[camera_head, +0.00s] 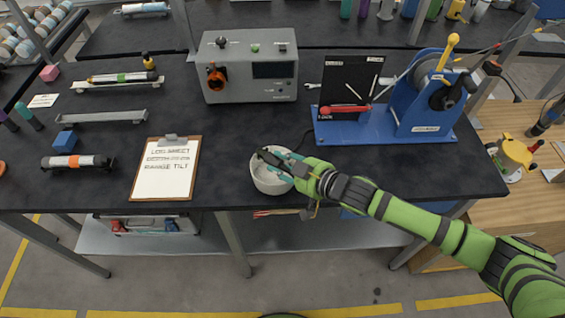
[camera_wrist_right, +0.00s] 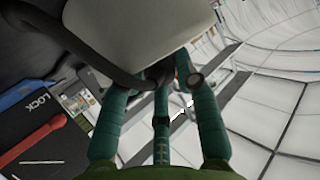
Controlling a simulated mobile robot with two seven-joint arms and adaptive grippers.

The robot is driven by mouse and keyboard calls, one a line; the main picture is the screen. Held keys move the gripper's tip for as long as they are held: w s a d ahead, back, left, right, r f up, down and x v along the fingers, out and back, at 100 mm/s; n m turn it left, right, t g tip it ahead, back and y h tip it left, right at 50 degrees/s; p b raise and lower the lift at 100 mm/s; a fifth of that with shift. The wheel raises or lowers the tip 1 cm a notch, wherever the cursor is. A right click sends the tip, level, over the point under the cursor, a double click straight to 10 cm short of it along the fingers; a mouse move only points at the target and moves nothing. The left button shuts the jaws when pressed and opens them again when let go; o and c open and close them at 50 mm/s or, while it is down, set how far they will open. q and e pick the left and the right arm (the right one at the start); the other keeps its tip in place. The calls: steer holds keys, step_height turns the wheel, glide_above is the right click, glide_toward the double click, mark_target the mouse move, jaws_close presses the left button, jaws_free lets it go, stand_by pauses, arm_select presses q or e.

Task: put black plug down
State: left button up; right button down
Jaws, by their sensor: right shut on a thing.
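My right gripper (camera_head: 283,163) reaches in from the right over the white bowl (camera_head: 271,187) at the table's front edge. Its teal fingers also show in the right wrist view (camera_wrist_right: 165,88), closed around the black plug (camera_wrist_right: 157,73). A black cable (camera_wrist_right: 100,58) runs to the plug there. In the head view the plug (camera_head: 268,157) is a small dark shape at the fingertips, above the bowl's rim. The fingers hide much of it, and I cannot tell whether it touches the bowl. My left gripper is not in view.
The grey control box (camera_head: 249,68) stands behind the bowl. The blue stand with a black panel (camera_head: 350,85) is to the right. A clipboard (camera_head: 167,170) lies to the left. Dark tabletop is free between clipboard and bowl and at the front right.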

steer(key=c, duration=1.2)
jaws_free()
steer(key=shift+s+f, duration=0.1)
steer(key=shift+f, duration=0.05)
steer(key=shift+f, duration=0.1)
steer(key=shift+d, duration=0.1)
steer(key=shift+r+p, duration=0.3)
steer(key=shift+r, duration=0.25)
steer(key=b+v, duration=0.2)
steer(key=v, duration=1)
steer(key=shift+r, duration=0.2)
